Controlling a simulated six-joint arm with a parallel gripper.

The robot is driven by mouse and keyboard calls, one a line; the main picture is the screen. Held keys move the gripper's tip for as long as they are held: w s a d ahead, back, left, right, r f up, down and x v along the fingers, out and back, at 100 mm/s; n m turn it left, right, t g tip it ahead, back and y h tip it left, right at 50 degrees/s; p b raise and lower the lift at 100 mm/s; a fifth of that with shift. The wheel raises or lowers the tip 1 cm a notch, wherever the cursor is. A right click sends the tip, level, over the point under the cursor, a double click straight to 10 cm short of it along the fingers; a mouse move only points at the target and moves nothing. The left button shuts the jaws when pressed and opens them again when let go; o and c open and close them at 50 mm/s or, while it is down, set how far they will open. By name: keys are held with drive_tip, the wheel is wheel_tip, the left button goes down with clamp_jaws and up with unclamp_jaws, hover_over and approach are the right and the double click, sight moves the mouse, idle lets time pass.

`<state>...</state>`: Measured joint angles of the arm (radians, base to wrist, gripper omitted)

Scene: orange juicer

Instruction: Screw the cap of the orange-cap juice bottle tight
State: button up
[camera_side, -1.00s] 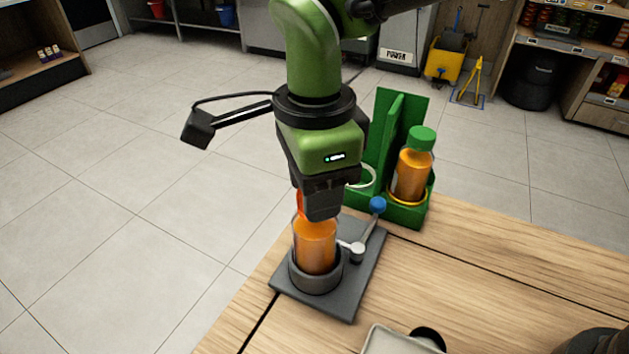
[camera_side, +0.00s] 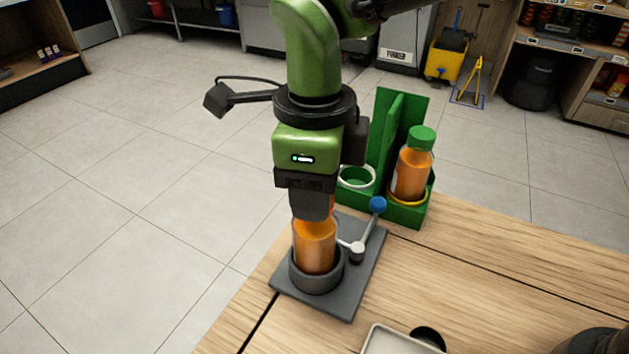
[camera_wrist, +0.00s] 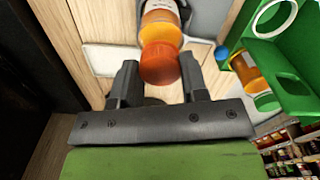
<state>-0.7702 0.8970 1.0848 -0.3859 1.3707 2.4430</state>
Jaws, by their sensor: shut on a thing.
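The orange-cap juice bottle (camera_side: 315,250) stands upright in a round grey holder (camera_side: 316,279) on a dark base plate (camera_side: 345,305). My gripper (camera_side: 313,212) points straight down over the bottle's top and is shut on the orange cap (camera_wrist: 160,62). In the side view the fingers hide most of the cap; only a small red-orange edge shows at their right. In the wrist view the cap sits between the two finger tips, with the bottle (camera_wrist: 162,20) beyond it. Whether the cap sits fully down on the neck cannot be told.
A lever with a blue knob (camera_side: 377,205) stands right of the holder. Behind it, a green rack (camera_side: 411,214) holds a green-cap juice bottle (camera_side: 412,168) and has an empty white ring (camera_side: 357,176). A light tray (camera_side: 395,343) lies at the front edge of view.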

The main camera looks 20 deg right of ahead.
drive_tip(key=m, duration=0.5)
drive_tip(key=o, duration=1.4)
